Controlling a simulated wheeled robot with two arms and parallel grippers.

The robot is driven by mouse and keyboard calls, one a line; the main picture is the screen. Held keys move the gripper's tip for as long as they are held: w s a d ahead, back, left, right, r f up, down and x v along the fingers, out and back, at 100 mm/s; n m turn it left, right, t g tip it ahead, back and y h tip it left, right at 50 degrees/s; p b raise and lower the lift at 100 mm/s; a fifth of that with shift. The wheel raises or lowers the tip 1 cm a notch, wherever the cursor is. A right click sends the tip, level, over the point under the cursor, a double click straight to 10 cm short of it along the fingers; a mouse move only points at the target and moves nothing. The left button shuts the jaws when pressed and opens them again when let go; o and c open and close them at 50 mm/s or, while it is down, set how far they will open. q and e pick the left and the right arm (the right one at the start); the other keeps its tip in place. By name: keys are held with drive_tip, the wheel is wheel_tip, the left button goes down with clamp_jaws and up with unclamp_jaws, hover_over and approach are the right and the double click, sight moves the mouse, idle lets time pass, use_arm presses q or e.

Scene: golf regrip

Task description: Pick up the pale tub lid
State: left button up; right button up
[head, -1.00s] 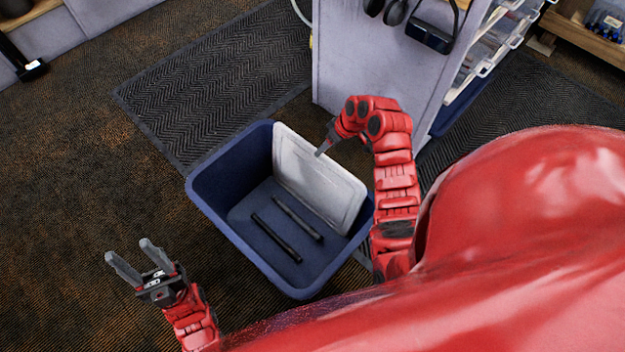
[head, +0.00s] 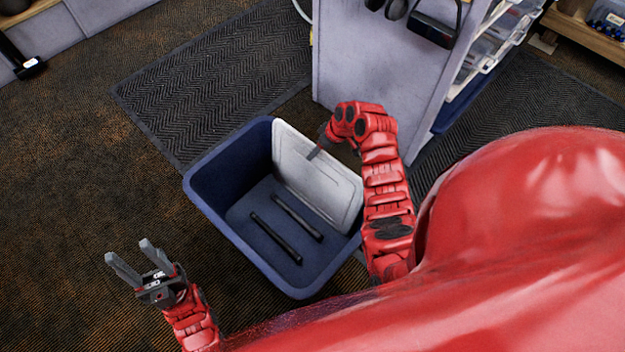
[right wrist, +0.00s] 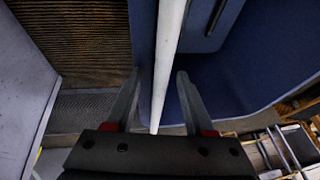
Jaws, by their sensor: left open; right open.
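The pale tub lid (head: 330,188) stands on edge, leaning inside the blue tub (head: 228,237) along its right side. In the right wrist view the lid (right wrist: 167,60) shows edge-on as a thin white strip. My right gripper (head: 314,153) is at the lid's upper edge. In its wrist view the open fingers (right wrist: 160,73) stand one on each side of the strip, with a gap showing on both sides. My left gripper (head: 127,249) is open and empty over the floor, left of the tub.
Two black bars (head: 276,238) lie on the tub's bottom. A grey cabinet (head: 370,70) with headphones hung on it stands just behind my right arm. A dark mat (head: 205,85) lies behind the tub. The floor to the left is clear.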

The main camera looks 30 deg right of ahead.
drive_tip(key=shift+f, duration=0.1)
clamp_jaws()
idle(0.3)
wheel_tip(320, 180, up, 28)
drive_tip(key=p, duration=1.4)
drive_tip(key=shift+a, duration=0.1)
